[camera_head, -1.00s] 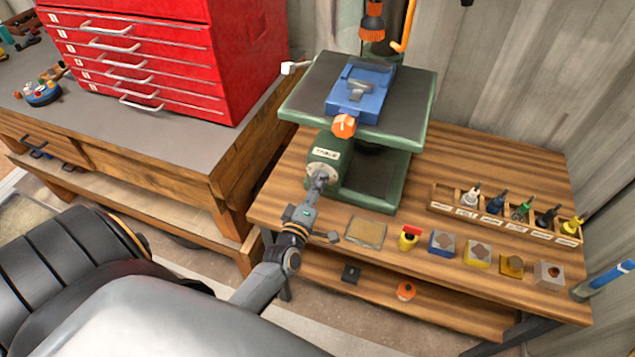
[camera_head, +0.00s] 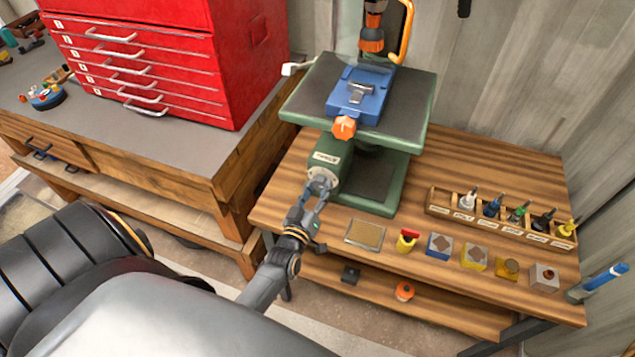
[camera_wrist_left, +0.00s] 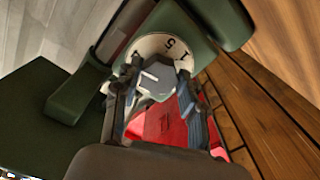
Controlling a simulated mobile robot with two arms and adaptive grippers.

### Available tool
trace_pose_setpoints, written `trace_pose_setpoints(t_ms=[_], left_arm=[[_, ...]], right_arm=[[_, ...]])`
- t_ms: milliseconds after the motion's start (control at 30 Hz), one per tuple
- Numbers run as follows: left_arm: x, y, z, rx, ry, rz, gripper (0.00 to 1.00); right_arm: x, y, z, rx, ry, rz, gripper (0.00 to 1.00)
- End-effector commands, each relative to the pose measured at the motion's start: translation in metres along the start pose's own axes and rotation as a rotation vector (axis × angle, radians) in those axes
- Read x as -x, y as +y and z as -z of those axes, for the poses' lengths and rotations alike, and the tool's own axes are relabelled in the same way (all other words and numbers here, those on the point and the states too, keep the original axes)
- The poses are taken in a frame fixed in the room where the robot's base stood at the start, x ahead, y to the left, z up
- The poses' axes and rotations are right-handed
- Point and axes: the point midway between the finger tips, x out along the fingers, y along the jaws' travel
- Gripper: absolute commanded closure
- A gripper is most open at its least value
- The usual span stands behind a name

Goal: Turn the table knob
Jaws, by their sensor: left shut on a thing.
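The table knob (camera_wrist_left: 160,75) is a grey, faceted knob in front of a white dial ring (camera_wrist_left: 152,45) with numbers, on the green housing of the drill press. The housing (camera_head: 331,160) carries a white label in the head view. My left gripper (camera_head: 314,200) reaches it from below in that view. In the left wrist view its two fingers (camera_wrist_left: 160,95) sit on either side of the knob, shut on it. The fingers partly hide the knob and dial. My right gripper is not in view.
A blue vise (camera_head: 358,92) with an orange knob (camera_head: 344,127) sits on the press's table (camera_head: 300,100). A wooden rack (camera_head: 500,227) of bottles and several small blocks stand on the bench to the right. A red drawer cabinet (camera_head: 150,60) stands at left.

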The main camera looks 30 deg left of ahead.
Motion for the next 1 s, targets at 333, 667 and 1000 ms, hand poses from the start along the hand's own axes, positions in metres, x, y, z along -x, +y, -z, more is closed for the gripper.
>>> trace_pose_setpoints(t_ms=[333, 667, 1000], left_arm=[[0.0005, -0.0004, -0.0014, -0.052, -0.003, 0.001, 0.91], [0.0006, -0.0005, -0.0016, -0.051, -0.003, 0.001, 0.55], [0.0003, -0.0004, -0.0006, -0.050, -0.001, 0.001, 0.36]], right_arm=[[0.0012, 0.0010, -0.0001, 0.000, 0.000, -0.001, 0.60], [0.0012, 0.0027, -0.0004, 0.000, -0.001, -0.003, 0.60], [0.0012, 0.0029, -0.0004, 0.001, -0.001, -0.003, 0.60]])
